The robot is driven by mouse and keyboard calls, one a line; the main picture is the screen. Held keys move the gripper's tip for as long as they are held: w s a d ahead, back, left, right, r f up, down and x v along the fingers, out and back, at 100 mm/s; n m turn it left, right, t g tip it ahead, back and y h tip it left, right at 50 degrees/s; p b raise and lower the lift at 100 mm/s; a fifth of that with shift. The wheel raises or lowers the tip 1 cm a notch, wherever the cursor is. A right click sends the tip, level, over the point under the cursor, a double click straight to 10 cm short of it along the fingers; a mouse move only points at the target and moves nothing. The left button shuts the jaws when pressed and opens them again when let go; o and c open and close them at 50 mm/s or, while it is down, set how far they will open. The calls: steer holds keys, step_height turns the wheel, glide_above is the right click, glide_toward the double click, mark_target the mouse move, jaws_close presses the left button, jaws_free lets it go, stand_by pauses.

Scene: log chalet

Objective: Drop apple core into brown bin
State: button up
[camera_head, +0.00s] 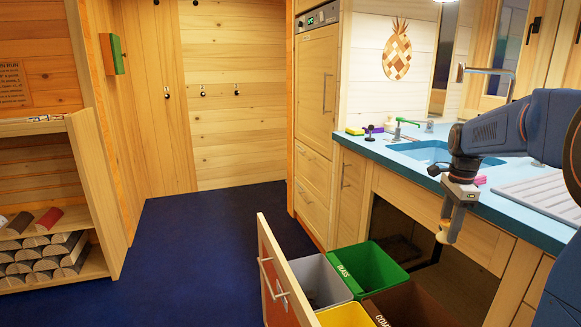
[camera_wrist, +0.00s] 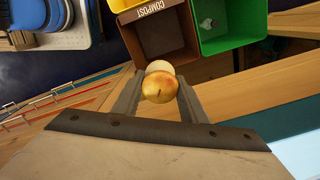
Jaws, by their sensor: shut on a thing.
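In the wrist view my gripper (camera_wrist: 157,95) is shut on the apple core (camera_wrist: 160,86), a yellow-orange rounded piece with a paler part behind it, between the two grey fingers. In the head view my gripper (camera_head: 448,220) hangs downward in front of the counter, to the right of the pulled-out bin drawer. The apple core is hard to make out there. The brown bin (camera_head: 412,300), marked with a compost label, stands in the drawer at the front right. In the wrist view the brown bin (camera_wrist: 188,50) lies just beyond the fingertips, its inside partly visible.
A green glass bin (camera_head: 375,265), a grey bin (camera_head: 318,280) and a yellow bin (camera_head: 345,315) share the drawer. The wooden drawer front (camera_head: 280,275) stands to their left. The blue counter (camera_head: 400,150) with a sink runs above. The dark blue floor (camera_head: 190,250) is clear at left.

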steer(key=o, duration=1.1)
step_height(320, 180, up, 17)
steer(key=shift+r, duration=0.2)
